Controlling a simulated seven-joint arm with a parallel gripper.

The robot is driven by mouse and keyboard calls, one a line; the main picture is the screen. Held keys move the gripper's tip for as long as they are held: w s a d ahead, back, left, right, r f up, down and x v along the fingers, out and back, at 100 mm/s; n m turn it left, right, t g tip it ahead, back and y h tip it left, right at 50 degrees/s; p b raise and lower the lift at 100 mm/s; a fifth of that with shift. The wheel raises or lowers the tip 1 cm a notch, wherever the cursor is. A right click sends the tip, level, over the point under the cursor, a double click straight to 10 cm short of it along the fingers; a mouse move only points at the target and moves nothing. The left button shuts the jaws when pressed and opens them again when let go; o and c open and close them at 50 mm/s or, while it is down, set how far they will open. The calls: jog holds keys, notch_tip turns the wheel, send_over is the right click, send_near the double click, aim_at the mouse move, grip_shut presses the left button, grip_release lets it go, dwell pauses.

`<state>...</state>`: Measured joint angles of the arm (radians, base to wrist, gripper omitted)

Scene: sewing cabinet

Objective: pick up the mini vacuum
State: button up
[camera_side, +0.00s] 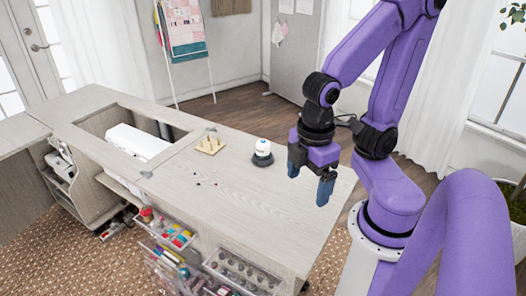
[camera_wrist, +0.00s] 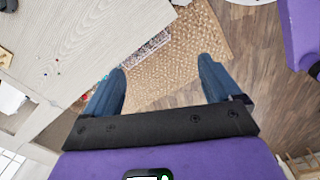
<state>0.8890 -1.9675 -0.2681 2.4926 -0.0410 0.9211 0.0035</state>
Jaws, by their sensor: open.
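The mini vacuum (camera_side: 262,153) is a small round thing with a white top and a dark base. It stands upright on the pale wooden cabinet top (camera_side: 255,200), near its far right part. I cannot clearly make out the vacuum in the wrist view.
A wooden peg rack (camera_side: 210,144) stands left of the vacuum. Several tiny beads (camera_side: 198,184) lie on the top. A white machine (camera_side: 137,141) sits in the cabinet's recess. Open drawers (camera_side: 167,230) stick out at the front. The top's right part is clear.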

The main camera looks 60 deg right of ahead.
jog(key=w+d+f+n+t+h, duration=0.1)
jog(key=w+d+f+n+h, duration=0.1)
jog(key=w+d+f+h, duration=0.5)
jog(key=w+d+f+n+t+h, duration=0.1)
jog(key=w+d+h, duration=0.3)
jog(key=w, duration=0.7)
jog(key=n+t+h, duration=0.1)
jog(key=n+t, duration=0.1)
jog(key=n, duration=0.5)
send_near(263, 152)
jog(key=x, duration=0.7)
jog(key=shift+d, duration=0.1)
jog(key=shift+w+r+x, duration=0.1)
jog(key=shift+x, duration=0.9)
jog(key=shift+w+r+x, duration=0.1)
jog(key=shift+w+x, duration=0.05)
jog(key=shift+x, duration=0.85)
jog(key=shift+w+r+x, duration=0.1)
jog(key=shift+r+x, duration=0.05)
jog(key=shift+x, duration=0.85)
jog(key=c, duration=1.3)
jog(key=shift+o, duration=0.2)
jog(key=shift+r, duration=0.15)
